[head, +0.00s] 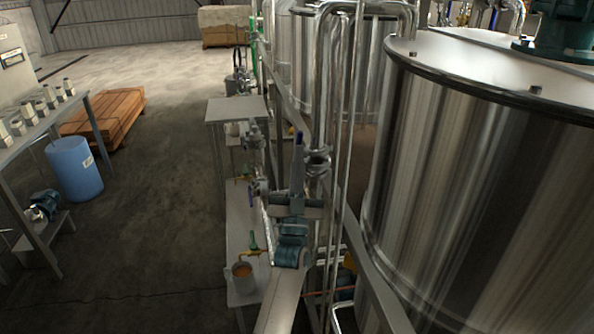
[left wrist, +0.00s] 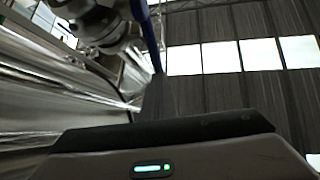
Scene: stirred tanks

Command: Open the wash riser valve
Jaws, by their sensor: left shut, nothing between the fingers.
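The wash riser valve (head: 318,161) is a steel body on a vertical steel pipe in the middle of the head view. Its blue lever (head: 299,138) stands roughly upright. In the left wrist view the blue lever (left wrist: 147,30) runs down from the steel valve body (left wrist: 98,22) at the top left. My left gripper (head: 298,167) is shut and empty, its fingers pointing up at the lever's lower part. In the left wrist view the gripper's fingers (left wrist: 154,88) overlap the lever's end; I cannot tell whether they touch. My right gripper is not in view.
A large steel tank (head: 470,190) fills the right side. A bench (head: 240,215) left of my arm carries a mug of orange liquid (head: 242,278) and small valves. A blue drum (head: 74,168) and wooden pallets (head: 112,112) stand at left. The floor between is clear.

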